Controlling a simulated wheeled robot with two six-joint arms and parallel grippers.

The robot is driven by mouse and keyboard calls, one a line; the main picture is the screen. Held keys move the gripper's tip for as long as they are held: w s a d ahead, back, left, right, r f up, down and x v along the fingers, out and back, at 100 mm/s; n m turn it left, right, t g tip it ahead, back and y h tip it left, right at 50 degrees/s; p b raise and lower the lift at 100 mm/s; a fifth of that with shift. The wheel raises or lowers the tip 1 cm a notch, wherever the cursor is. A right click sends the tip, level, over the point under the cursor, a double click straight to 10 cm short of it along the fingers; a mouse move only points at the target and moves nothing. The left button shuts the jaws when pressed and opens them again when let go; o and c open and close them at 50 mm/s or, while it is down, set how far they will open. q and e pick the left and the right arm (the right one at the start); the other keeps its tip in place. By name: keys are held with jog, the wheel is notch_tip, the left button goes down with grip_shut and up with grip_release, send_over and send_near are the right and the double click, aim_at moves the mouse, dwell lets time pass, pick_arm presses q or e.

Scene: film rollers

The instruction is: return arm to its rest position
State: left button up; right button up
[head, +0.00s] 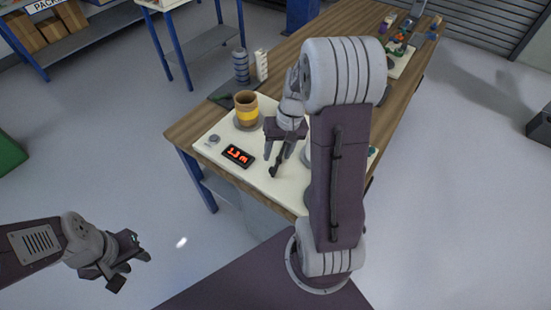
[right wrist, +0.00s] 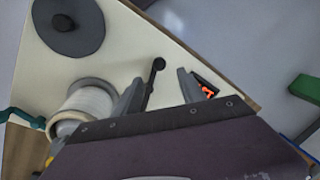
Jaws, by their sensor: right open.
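My right gripper (head: 281,158) hangs over the cream panel (head: 214,150) on the wooden table, with its fingers pointing down. It is open. In the right wrist view, a dark lever with a round knob (right wrist: 158,64) shows between the two spread fingers (right wrist: 158,90); I cannot tell whether they touch it. In the head view the lever (head: 275,170) is just below the fingers. My left gripper (head: 129,267) is open and empty over the floor at lower left, away from the table. My right arm hides part of the panel.
The panel bears a brown roll with a yellow band (head: 246,112), a red-lit display (head: 238,156) and a small knob (head: 214,139). The right wrist view shows a pale roller (right wrist: 88,110) and dark disc (right wrist: 68,25). A grey stack (head: 241,66) stands behind.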

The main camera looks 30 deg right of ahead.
dwell(0.4)
jog(key=shift+w+a+r+n, duration=0.25)
jog(key=shift+a, duration=0.4)
jog(key=shift+w+a+r+n, duration=0.25)
jog(key=shift+a, duration=0.35)
jog(key=s+a+f+n+h, duration=0.1)
jog(key=s+a+f+n, duration=0.1)
jog(key=s+a, duration=0.5)
jog(key=shift+s+a+n+h, duration=0.4)
jog(key=shift+s, duration=0.6)
